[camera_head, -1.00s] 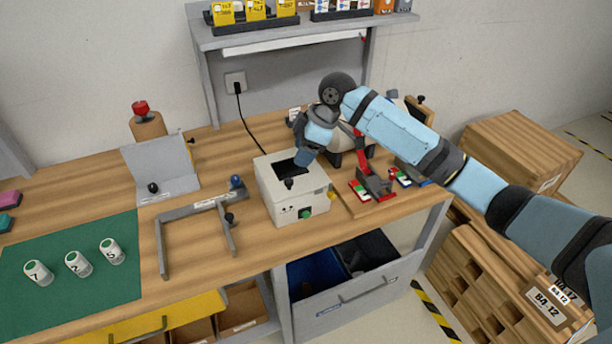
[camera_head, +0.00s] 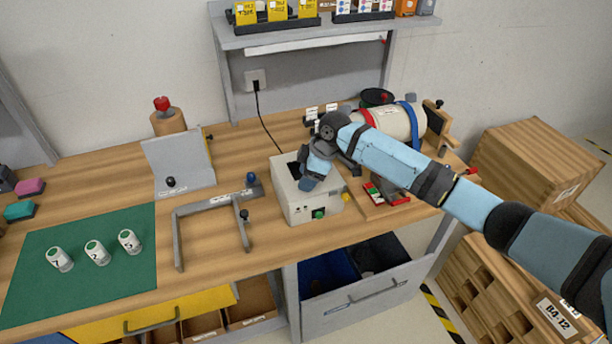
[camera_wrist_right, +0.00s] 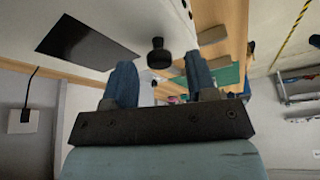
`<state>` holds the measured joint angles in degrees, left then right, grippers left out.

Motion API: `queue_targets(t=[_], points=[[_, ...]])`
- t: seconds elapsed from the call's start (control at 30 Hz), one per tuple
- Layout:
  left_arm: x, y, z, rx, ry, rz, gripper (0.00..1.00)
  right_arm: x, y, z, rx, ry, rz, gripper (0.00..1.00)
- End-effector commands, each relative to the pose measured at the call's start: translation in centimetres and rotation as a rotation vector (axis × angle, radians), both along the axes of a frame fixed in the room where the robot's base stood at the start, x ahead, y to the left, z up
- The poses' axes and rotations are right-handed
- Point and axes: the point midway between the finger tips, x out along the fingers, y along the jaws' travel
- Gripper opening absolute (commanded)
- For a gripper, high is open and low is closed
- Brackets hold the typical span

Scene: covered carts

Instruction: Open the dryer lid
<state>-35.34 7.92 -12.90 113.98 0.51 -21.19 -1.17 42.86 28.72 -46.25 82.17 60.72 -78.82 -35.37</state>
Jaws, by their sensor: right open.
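The dryer appears to be the white box (camera_head: 298,205) with a green button and a cord, standing on the bench. My right gripper (camera_head: 308,184) is over its top and hides much of it. In the right wrist view, the white top (camera_wrist_right: 105,15) carries a dark rectangular panel (camera_wrist_right: 88,45) and a black knob (camera_wrist_right: 159,53). My right gripper (camera_wrist_right: 161,72) is open there, and the knob shows between its blue fingertips. I cannot tell whether they touch it. The lid looks closed. My left gripper is not in view.
A grey bracket frame (camera_head: 178,238) lies left of the box. A grey hinged stand (camera_head: 180,160) and a green mat (camera_head: 125,285) with white cylinders are farther left. A shelf (camera_head: 310,28) is above.

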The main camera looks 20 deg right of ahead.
Motion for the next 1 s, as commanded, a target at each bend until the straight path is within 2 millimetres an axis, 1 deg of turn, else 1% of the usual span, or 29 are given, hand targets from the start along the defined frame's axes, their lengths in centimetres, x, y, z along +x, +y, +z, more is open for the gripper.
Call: queue_targets(t=[0.13, 0.37, 0.4, 0.57, 0.6, 0.63, 0.87, 1.0], points=[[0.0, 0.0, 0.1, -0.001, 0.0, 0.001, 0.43, 0.1, 0.3, -0.7, 0.0, 0.001, 0.0, 0.52], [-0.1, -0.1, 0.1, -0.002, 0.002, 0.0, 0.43, 0.1, 0.3, -0.8, 0.0, 0.0, 0.0, 0.52], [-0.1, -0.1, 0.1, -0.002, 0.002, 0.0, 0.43, 0.1, 0.3, -0.8, 0.0, 0.0, 0.0, 0.5], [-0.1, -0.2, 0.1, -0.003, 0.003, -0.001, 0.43, 0.1, 0.3, -0.8, 0.0, 0.0, 0.0, 0.13], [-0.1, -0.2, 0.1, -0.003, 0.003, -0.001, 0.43, 0.1, 0.3, -0.8, 0.0, 0.0, 0.0, 0.04], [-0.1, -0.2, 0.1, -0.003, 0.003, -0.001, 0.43, 0.1, 0.3, -0.8, 0.0, 0.0, 0.0, 0.0], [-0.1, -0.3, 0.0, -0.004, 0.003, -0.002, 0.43, 0.4, 0.3, -0.6, 0.001, -0.001, 0.0, 0.0], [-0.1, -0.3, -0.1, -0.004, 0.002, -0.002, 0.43, 1.4, 0.3, 0.0, 0.0, -0.005, -0.001, 0.0]])
